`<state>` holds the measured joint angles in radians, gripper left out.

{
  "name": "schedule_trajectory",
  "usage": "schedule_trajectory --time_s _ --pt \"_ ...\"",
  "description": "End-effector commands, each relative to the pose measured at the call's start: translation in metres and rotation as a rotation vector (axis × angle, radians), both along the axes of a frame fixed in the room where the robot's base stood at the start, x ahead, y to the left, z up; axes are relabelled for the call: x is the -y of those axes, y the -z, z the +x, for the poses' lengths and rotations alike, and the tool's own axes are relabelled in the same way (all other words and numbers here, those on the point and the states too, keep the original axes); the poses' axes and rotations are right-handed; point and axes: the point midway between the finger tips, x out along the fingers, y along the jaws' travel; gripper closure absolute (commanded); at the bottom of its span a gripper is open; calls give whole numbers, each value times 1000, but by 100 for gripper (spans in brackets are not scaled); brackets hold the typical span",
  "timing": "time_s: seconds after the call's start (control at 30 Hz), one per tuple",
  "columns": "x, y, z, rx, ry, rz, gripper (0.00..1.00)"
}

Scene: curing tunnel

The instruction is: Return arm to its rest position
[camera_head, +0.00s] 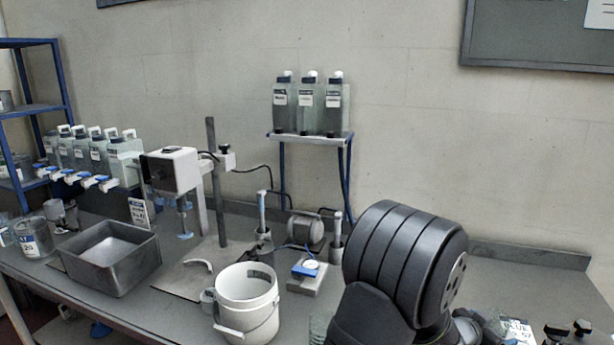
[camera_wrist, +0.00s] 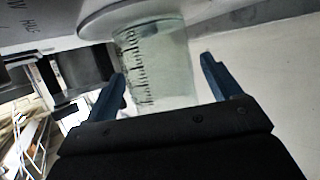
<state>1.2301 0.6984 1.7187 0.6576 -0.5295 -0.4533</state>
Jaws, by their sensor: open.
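My gripper (camera_wrist: 163,68) shows in the wrist view with its two blue fingers spread apart. A clear graduated beaker (camera_wrist: 160,60) appears between and beyond the fingers, with a gap on the right side. I cannot tell how far it is from the fingertips or whether the left finger touches it. In the head view, a dark rounded link of my arm fills the lower right, and the gripper itself is hidden or out of frame there.
On the bench are a white bucket (camera_head: 246,302), a grey metal tub (camera_head: 108,272), a stand-mounted mixer (camera_head: 172,170) and a small blue-and-white device (camera_head: 309,268). Several bottles (camera_head: 85,150) stand at left. A raised shelf (camera_head: 312,137) holds three bottles. Items crowd the lower right.

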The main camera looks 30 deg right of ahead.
Motion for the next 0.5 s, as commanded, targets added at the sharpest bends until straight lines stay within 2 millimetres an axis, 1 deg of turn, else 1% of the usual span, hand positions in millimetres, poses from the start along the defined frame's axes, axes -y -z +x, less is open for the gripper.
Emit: schedule_trajectory --time_s 0.17,0.5 --pt "0 -6 0 1 0 2 17" --pt "-1 -6 0 0 0 2 17"
